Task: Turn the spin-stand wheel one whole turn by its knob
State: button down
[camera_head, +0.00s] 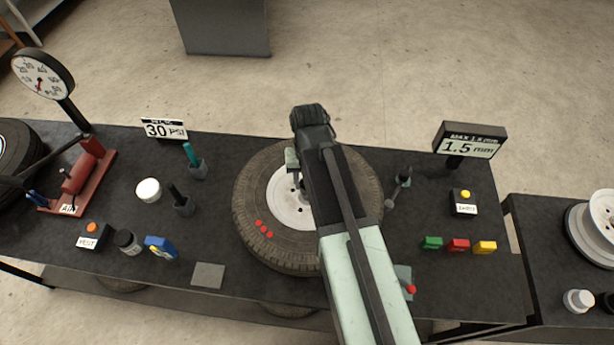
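A wheel with a black tyre (250,210) and a pale rim (284,211) lies flat at the middle of the bench. Three red dots show on the near left of its tyre. I take it for the spin-stand wheel. My arm crosses over its right part and hides much of it. No knob on the wheel can be clearly made out. My gripper (296,178) is over the rim, left of my dark wrist. Only a small pale-green and dark part of it shows. Whether its fingers are open, shut or touching anything is hidden.
The dark bench (120,205) holds an air gauge (43,75), a red pump (80,174) and a blue item (160,247) on the left. On the right are a "1.5 mm" sign (469,146), a dial stand (399,187) and coloured blocks (458,245). A red-tipped fixture (410,289) stands beside my arm.

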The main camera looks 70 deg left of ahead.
jog(key=shift+w+d, duration=0.1)
jog(key=shift+d, duration=0.05)
jog(key=c, duration=0.8)
grip_release()
jog(key=shift+w, duration=0.1)
jog(key=shift+o, duration=0.2)
notch_tip(320, 180, up, 8)
jog(key=p, duration=0.8)
jog(key=shift+f, duration=0.1)
jog(key=shift+c, duration=0.2)
